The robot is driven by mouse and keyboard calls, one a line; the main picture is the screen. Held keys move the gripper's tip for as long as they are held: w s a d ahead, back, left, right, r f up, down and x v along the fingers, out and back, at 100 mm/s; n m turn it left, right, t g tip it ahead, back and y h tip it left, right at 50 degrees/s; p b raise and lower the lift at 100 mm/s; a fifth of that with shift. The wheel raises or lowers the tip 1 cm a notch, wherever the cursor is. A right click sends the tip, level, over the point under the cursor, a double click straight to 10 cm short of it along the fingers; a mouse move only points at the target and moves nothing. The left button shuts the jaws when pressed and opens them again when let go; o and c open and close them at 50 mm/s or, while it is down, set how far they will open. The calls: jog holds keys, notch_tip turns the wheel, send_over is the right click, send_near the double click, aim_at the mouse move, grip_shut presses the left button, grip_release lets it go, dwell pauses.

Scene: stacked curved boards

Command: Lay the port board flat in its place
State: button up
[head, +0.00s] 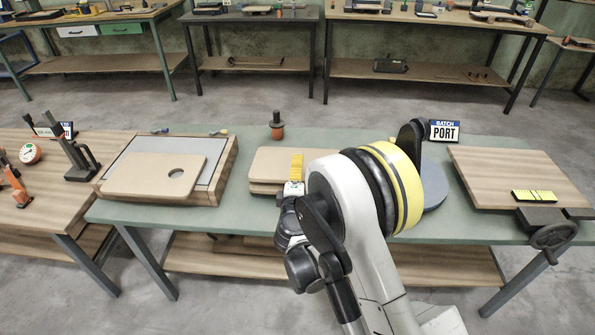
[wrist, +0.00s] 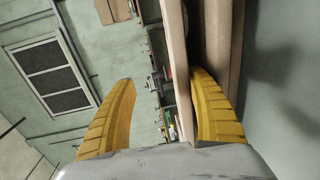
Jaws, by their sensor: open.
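A pale board with a round hole (head: 148,177) lies flat on the grey top (head: 205,146) of a wooden-sided stand at the left of the green table. Pale boards (head: 270,163) lie stacked in the middle of the table; no marking on them shows. My gripper (head: 296,160) is at the stack's right part, its yellow fingers apart. In the wrist view my gripper (wrist: 164,78) has one board edge (wrist: 174,62) between its fingers, close to the right finger. A second board (wrist: 222,50) lies beyond that finger. The left finger stands clear.
A "BATCH PORT" sign (head: 445,131) stands behind my arm, near a grey disc (head: 434,190). A dark-and-orange knobbed object (head: 277,126) stands behind the stack. A wooden-topped fixture (head: 520,175) with a handwheel (head: 553,236) is at right. A side bench (head: 75,190) adjoins at left.

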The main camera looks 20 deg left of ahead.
notch_tip(320, 180, up, 10)
dwell(0.6)
jog(key=s+d+r+m+g+h, duration=0.1)
jog(key=s+d+r+m+h, duration=0.2)
jog(key=d, duration=0.7)
jog(key=s+d+r+m+g+h, duration=0.1)
jog(key=d+r+m+g, duration=0.2)
jog(key=d, duration=0.6)
jog(key=s+d+r+m+h, duration=0.15)
jog(key=d+r+m, duration=0.3)
jog(key=d, duration=0.55)
jog(key=s+d+f+m+g, duration=0.1)
jog(key=s+d+m+g, duration=0.3)
jog(key=s+d, duration=0.65)
jog(key=s+f+m, duration=0.2)
jog(key=s+m, duration=0.1)
jog(key=s, duration=0.4)
jog(key=s+d+f+m+g+y, duration=0.1)
jog(key=s+f+m, duration=0.1)
jog(key=s, duration=0.6)
jog(key=shift+f+m, duration=0.15)
jog(key=shift+m, duration=0.4)
jog(key=shift+y, duration=0.25)
